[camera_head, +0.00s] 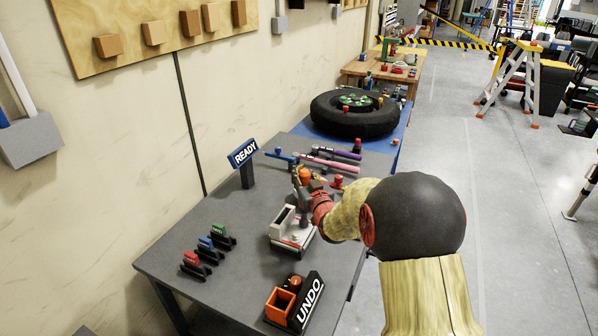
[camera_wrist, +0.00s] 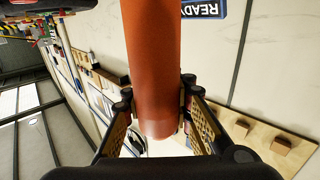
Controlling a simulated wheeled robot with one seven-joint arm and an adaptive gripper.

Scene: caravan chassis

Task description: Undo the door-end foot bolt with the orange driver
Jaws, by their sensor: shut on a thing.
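The orange driver (camera_wrist: 153,45) is between the two fingers of my gripper (camera_wrist: 157,98) in the wrist view, with its thick handle filling the middle. In the head view its orange top (camera_head: 305,176) shows at my gripper (camera_head: 309,187), above the dark bench. A pale grey and white block (camera_head: 284,224) with an open slot and red marks stands on the bench just below my gripper. I cannot tell the door-end foot bolt apart; my arm and gripper cover part of that area. The driver's tip is not visible.
A READY sign (camera_head: 243,153) stands behind left of my gripper. An UNDO stand (camera_head: 309,301) with an orange bin (camera_head: 279,304) is at the front. Small red, blue and green pieces sit at left. A tyre (camera_head: 354,121) lies beyond. Bare bench (camera_head: 215,290) is at front left.

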